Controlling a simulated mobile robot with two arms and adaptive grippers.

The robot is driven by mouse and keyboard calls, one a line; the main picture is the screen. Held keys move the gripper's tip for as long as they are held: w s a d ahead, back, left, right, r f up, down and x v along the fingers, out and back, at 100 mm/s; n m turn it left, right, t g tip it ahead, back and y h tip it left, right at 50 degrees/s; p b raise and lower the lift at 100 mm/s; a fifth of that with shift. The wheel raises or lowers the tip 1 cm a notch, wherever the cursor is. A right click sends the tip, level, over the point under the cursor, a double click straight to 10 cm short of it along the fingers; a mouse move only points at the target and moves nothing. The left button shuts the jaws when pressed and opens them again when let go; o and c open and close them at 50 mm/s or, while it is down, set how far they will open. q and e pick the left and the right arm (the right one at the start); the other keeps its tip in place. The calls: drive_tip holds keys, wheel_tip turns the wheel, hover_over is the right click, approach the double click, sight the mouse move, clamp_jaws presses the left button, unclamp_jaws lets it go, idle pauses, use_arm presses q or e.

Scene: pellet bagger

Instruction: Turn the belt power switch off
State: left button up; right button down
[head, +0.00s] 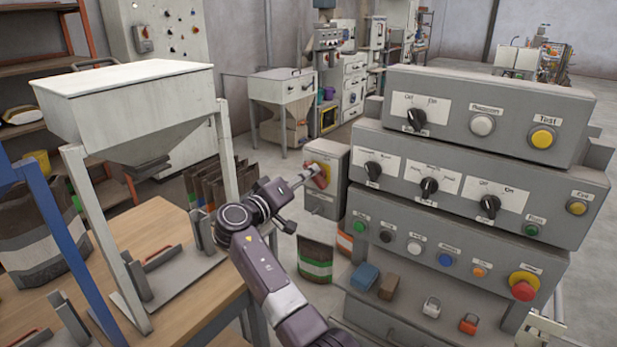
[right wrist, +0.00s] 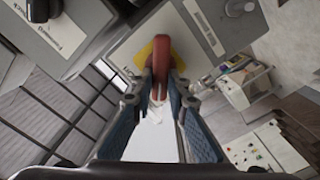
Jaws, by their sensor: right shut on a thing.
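A red rotary switch handle (head: 320,175) sits on a yellow plate on the side of a small grey box (head: 326,204), left of the stacked control panels. In the right wrist view the red handle (right wrist: 160,56) stands between the fingertips, with the yellow plate (right wrist: 143,54) behind it. My right gripper (head: 308,174) is shut on this handle, and its fingers (right wrist: 160,92) lie on both sides of it. The label on the box is too small to read. My left gripper is not in view.
Stacked grey panels (head: 455,180) with knobs and buttons, including a red stop button (head: 523,286), stand close on the right. A white hopper (head: 130,105) stands over a wooden table (head: 170,320) on the left. Bags (head: 315,262) stand on the floor below the box.

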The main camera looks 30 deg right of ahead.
drive_tip(key=shift+w+f+n+p, duration=0.15)
drive_tip(key=shift+n+p, duration=0.5)
drive_tip(key=shift+n, duration=1.45)
drive_tip(key=shift+f+n+p, duration=0.2)
drive_tip(key=shift+n+p, duration=0.4)
drive_tip(key=shift+n, duration=1.5)
drive_tip(key=c, duration=1.9)
unclamp_jaws()
drive_tip(key=shift+f, duration=0.1)
drive_tip(key=v, duration=1.2)
